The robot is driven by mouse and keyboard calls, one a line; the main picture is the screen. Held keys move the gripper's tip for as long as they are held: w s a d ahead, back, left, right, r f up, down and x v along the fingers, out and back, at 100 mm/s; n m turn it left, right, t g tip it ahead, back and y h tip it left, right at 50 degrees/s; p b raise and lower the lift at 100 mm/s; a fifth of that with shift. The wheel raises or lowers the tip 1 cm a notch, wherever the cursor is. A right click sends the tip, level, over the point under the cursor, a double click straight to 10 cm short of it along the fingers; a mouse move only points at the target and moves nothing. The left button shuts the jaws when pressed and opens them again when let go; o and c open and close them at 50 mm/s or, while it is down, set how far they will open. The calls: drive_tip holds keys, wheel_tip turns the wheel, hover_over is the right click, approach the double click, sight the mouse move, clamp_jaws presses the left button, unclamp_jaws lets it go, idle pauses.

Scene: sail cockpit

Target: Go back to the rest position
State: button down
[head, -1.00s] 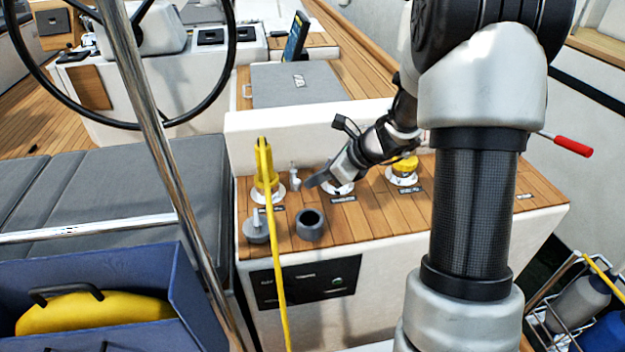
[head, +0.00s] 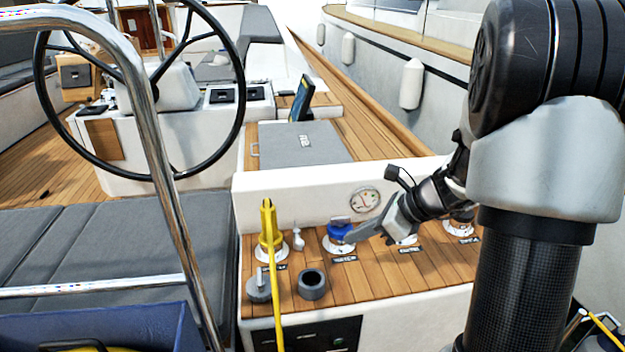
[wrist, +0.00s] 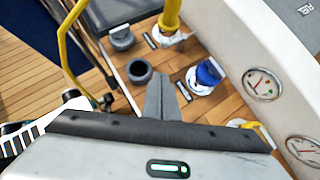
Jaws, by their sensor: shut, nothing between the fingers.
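My gripper (head: 362,235) is above the teak-topped console, its fingers together and empty, pointing left close to a blue-topped fitting (head: 341,236). I cannot tell from the head view whether it touches the fitting. In the wrist view my gripper (wrist: 160,82) shows its shut fingertips over the teak, with the blue fitting (wrist: 208,74) to their right and a grey open cup (wrist: 139,71) to their left. The fitting behind my gripper in the head view is partly hidden.
A yellow fitting with a yellow hose (head: 268,232) stands at the console's left, beside the grey cup (head: 312,284) and a grey cap (head: 259,287). A gauge (head: 365,199) sits on the white wall behind. A steering wheel (head: 225,90) and steel rail (head: 165,150) are to the left.

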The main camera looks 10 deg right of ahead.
drive_tip(key=s+a+r+n+g+h, duration=0.1)
drive_tip(key=s+a+r+n, duration=0.35)
drive_tip(key=s+n, duration=0.2)
drive_tip(key=s+a+r+n+h, duration=0.1)
drive_tip(key=s+a+r+n, duration=0.2)
drive_tip(key=s+r+n, duration=0.3)
drive_tip(key=s+d+r+n+h, duration=0.1)
drive_tip(key=s+n+h, duration=0.1)
drive_tip(key=s+n, duration=0.2)
drive_tip(key=s+d+r+n+t+h, duration=0.1)
drive_tip(key=s+r+n+h, duration=0.1)
drive_tip(key=s+n, duration=0.3)
drive_tip(key=n, duration=0.4)
drive_tip(key=shift+s+h, duration=0.3)
drive_tip(key=shift+h, duration=0.1)
